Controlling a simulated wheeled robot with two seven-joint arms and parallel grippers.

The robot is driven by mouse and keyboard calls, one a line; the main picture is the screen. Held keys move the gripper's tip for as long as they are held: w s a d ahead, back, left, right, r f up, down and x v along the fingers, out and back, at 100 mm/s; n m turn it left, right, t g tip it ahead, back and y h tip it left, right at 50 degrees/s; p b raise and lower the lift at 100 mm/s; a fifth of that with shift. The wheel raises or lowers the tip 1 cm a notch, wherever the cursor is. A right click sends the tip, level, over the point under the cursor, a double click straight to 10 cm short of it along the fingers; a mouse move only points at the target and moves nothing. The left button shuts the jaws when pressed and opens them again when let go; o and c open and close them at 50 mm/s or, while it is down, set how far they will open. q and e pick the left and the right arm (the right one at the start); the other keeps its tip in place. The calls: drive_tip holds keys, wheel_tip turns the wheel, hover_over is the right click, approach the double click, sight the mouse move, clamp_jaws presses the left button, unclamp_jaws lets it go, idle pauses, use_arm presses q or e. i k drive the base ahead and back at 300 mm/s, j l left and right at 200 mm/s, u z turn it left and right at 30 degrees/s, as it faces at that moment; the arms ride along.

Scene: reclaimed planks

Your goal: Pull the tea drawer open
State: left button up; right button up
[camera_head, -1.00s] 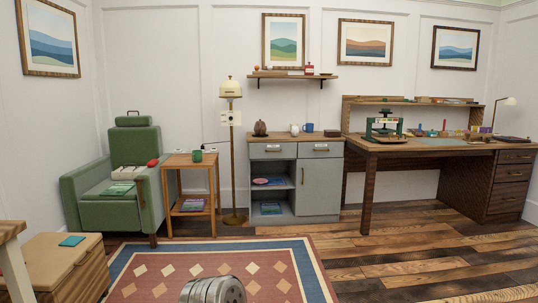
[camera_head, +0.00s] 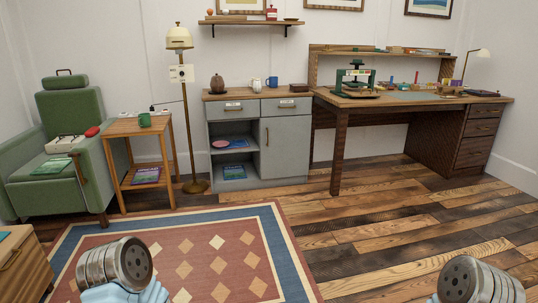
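A grey cabinet (camera_head: 287,146) with a wooden top stands against the back wall. It has two drawers side by side under the top, a left drawer (camera_head: 234,114) and a right drawer (camera_head: 286,110), each with a handle and a small label. Both drawers look shut. The labels are too small to read, so I cannot tell which is the tea drawer. Round metal parts of my arms show at the bottom left and bottom right, well short of the cabinet. Neither gripper's fingers are in view.
A patterned rug (camera_head: 205,250) and bare plank floor (camera_head: 385,245) lie before the cabinet. A side table (camera_head: 141,128), a floor lamp (camera_head: 187,120) and a green armchair (camera_head: 70,115) stand left. A desk (camera_head: 400,101) adjoins on the right.

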sight(221, 109)
drive_tip(key=i+u, duration=0.3)
drive_tip(key=i, duration=2.05)
drive_tip(key=j, duration=0.1)
